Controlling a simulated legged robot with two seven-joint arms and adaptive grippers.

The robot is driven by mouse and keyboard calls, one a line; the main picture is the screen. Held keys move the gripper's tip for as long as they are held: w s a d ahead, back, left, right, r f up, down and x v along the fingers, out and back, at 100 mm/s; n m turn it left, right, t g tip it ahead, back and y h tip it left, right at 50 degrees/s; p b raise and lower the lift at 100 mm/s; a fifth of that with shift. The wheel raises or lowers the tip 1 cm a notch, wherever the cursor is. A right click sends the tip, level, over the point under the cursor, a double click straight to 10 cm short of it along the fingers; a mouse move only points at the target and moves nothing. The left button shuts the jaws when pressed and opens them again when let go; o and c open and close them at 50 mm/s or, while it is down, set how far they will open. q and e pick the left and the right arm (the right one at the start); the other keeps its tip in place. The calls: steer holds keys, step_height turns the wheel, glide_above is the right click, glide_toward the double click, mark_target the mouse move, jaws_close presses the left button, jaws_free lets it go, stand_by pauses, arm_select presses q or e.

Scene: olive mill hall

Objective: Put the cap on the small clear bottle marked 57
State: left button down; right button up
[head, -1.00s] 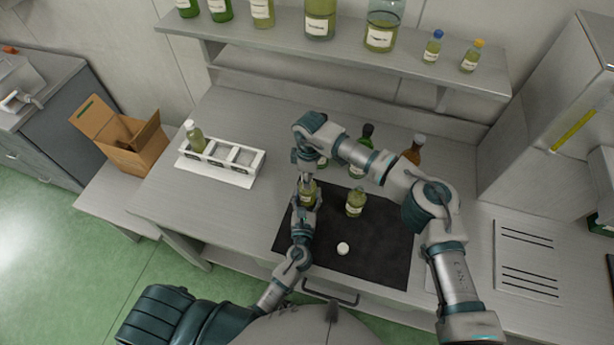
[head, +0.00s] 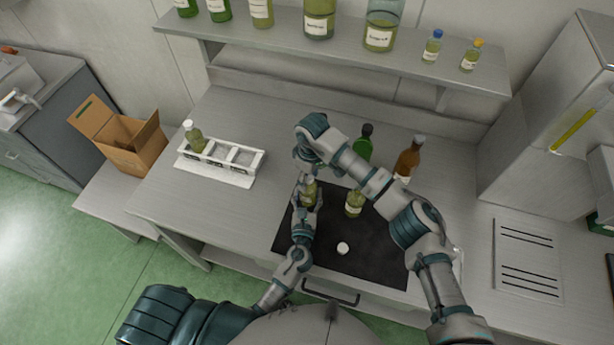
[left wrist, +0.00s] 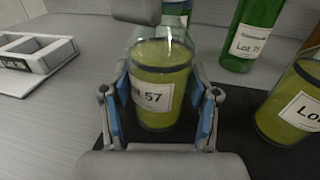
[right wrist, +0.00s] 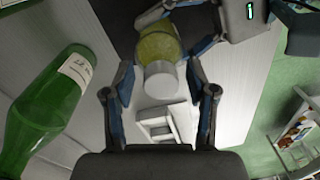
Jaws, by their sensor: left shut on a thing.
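The small clear bottle marked 57 (left wrist: 158,85) holds yellow-green liquid. It stands at the left of the dark mat. My left gripper (head: 308,197) is shut around its body, with a finger on each side in the left wrist view (left wrist: 162,112). A pale cap (right wrist: 162,82) shows at the bottle's top end in the right wrist view; I cannot tell whether it is fully seated. My right gripper (right wrist: 160,75) is open above it, fingers apart on both sides with small gaps. In the head view the right hand hides part of the bottle's top.
A similar bottle (head: 355,204) stands close by on the mat (head: 380,250). A white cap (head: 343,248) lies near the front. Green (head: 362,148) and brown (head: 408,160) bottles stand behind my right arm. A white rack (head: 240,160) is at left, a shelf (head: 340,55) above.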

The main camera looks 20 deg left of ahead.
steer(key=shift+r, duration=0.15)
arm_select(q)
steer(key=shift+a, duration=0.1)
arm_select(e)
step_height(320, 180, up, 4)
steer(key=shift+r, duration=0.1)
steer(key=shift+c, duration=0.3)
